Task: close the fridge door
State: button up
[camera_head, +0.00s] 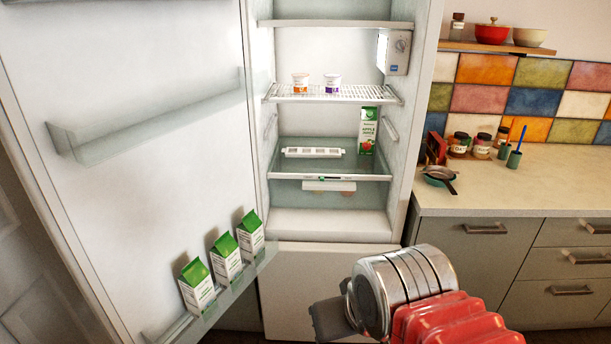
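The fridge (330,224) stands open in the middle of the view, its lit inside facing me. Its white door (120,60) is swung wide open to the left, with its inner face and shelves showing. Several green and white cartons (226,258) stand on the lowest door shelf. My gripper (330,318) is low in front of the fridge, right of the door's lower shelf and apart from it. A dark grey part of it shows at the end of my red and silver arm. Its fingertips are not clear, so I cannot tell if it is open.
Inside the fridge, two small pots (316,84) stand on a wire shelf and a juice carton (368,130) stands below. A wall shelf (495,47) holds bowls.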

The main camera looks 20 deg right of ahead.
aim_at(127, 127)
jog(key=i, duration=1.35)
jog(key=z, duration=0.6)
